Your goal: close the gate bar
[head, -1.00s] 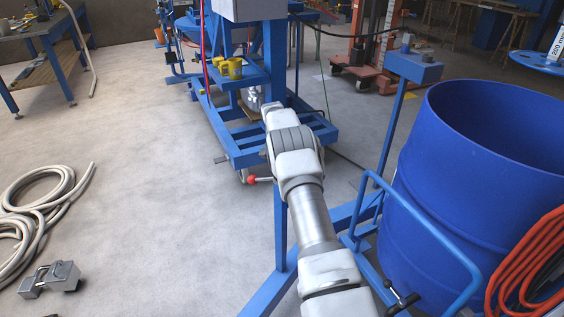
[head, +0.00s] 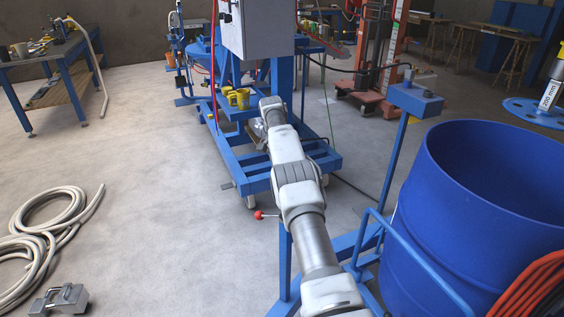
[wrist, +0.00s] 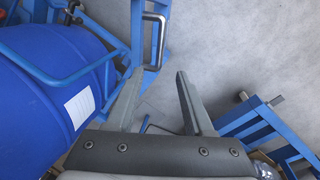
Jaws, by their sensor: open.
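The bent blue tube that looks like the gate bar (head: 407,262) stands beside the blue drum (head: 490,215) at the right of the head view. In the wrist view a bent blue tube (wrist: 62,83) runs in front of the drum (wrist: 45,115) at the left. My gripper (wrist: 160,72) is open and empty, pointing at the floor side of the frame. A grey U-shaped handle (wrist: 161,45) on a blue post lies just beyond its fingertips in the picture; I cannot tell the distance or whether it belongs to the bar. In the head view my arm hides the gripper.
The blue mixer frame (head: 330,163) with a grey cabinet (head: 258,28) and yellow cups stands ahead. A lever with a red knob (head: 258,215) sticks out left of my arm.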

